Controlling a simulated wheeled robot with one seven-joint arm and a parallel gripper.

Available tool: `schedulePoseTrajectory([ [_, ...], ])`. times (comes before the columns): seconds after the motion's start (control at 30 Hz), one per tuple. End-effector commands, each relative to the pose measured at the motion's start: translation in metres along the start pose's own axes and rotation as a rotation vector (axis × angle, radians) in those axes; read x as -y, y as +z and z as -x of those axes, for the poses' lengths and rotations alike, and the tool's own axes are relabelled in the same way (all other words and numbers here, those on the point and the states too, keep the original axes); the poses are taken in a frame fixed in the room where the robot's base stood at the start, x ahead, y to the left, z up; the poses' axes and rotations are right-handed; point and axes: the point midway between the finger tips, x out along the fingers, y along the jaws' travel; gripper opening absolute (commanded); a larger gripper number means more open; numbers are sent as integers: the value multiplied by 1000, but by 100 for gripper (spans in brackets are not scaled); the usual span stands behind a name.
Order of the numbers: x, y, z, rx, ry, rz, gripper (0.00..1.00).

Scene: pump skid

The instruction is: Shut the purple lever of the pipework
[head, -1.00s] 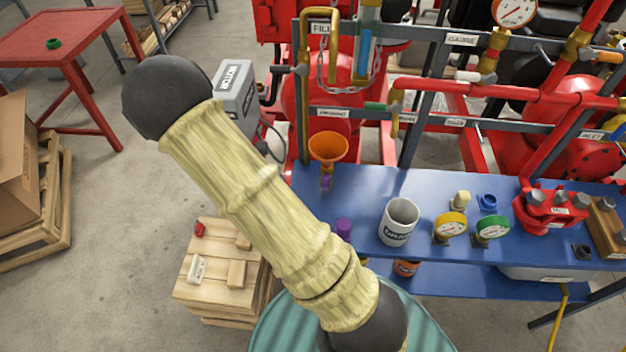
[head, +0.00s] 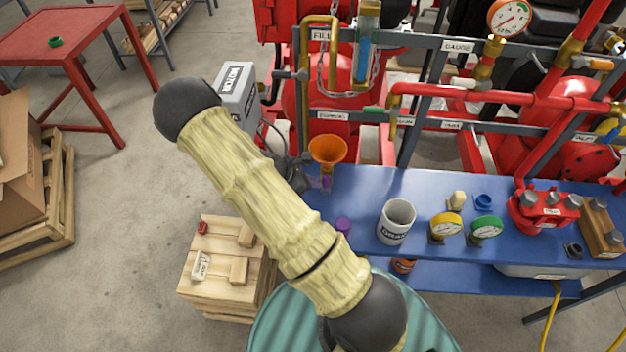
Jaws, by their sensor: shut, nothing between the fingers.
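The purple lever (head: 326,183) shows as a small upright purple piece just below the orange funnel (head: 328,149), at the back left edge of the blue bench. Its exact angle is hard to tell at this size. My gripper (head: 301,175) shows only as a small dark shape at the right edge of my pale-sleeved arm, left of the purple lever. It looks shut and empty, with a small gap to the lever. My arm hides the rest of it.
The blue bench (head: 370,185) holds a grey mug (head: 397,221), a purple round piece (head: 342,226), yellow and green gauges and a red manifold (head: 545,207). Pipework with a green lever (head: 372,109) rises behind. A grey motor box (head: 238,92) stands left of the pipework.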

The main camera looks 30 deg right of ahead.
Motion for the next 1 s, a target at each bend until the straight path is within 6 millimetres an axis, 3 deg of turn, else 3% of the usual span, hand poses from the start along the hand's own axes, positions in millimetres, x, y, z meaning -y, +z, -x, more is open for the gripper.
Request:
schedulePoseTrajectory([
  [0.2,1,1,-1,1,0,-1,0],
  [0.5,13,24,-13,1,0,-2,0],
  [0.83,13,25,-11,0,0,-1,0],
  [1.0,14,23,0,-1,0,0,0],
])
